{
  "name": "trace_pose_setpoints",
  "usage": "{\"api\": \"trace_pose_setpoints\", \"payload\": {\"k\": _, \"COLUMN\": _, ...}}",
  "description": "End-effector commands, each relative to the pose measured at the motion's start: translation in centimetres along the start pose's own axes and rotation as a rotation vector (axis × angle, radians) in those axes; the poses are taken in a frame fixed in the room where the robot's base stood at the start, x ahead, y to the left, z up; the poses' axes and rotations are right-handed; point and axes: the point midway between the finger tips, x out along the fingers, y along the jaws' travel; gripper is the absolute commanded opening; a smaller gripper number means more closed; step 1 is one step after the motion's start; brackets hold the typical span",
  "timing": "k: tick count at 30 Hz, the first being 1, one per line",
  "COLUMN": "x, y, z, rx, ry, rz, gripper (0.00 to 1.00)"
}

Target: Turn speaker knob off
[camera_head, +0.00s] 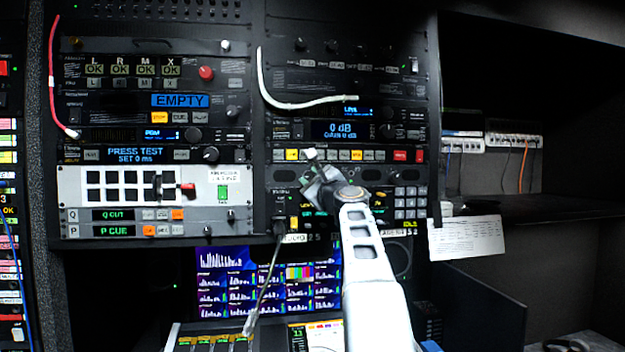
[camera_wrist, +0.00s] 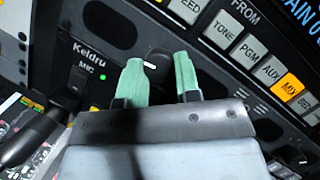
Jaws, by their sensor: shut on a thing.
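The speaker knob (camera_wrist: 156,57) is a small dark round knob with a white pointer mark, seen in the wrist view on the black panel. My gripper (camera_wrist: 159,72) has green fingertips, one on each side of the knob, and is shut on it. In the head view my gripper (camera_head: 322,188) reaches the lower part of the right rack column, where it hides the knob. No lettering naming the knob is readable.
In the wrist view a row of square buttons, one lit orange (camera_wrist: 289,86), lies right of the knob. A black rocker switch (camera_wrist: 80,82) and a cable connector (camera_wrist: 32,138) lie left. In the head view a hanging paper sheet (camera_head: 466,238) is right of the rack.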

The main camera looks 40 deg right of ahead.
Motion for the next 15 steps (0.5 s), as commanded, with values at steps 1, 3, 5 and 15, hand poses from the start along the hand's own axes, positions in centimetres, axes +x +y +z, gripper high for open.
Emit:
{"api": "trace_pose_setpoints", "payload": {"k": 1, "x": 0.06, "y": -0.17, "z": 0.04, "rx": -0.028, "ry": 0.002, "rz": 0.013, "gripper": 0.07}}
{"api": "trace_pose_setpoints", "payload": {"k": 3, "x": 0.06, "y": -0.25, "z": 0.06, "rx": -0.074, "ry": 0.004, "rz": 0.034, "gripper": 0.07}}
{"api": "trace_pose_setpoints", "payload": {"k": 5, "x": 0.07, "y": -0.33, "z": 0.09, "rx": -0.119, "ry": 0.005, "rz": 0.053, "gripper": 0.07}}
{"api": "trace_pose_setpoints", "payload": {"k": 15, "x": 0.10, "y": -0.55, "z": 0.18, "rx": -0.369, "ry": 0.012, "rz": 0.164, "gripper": 0.07}}
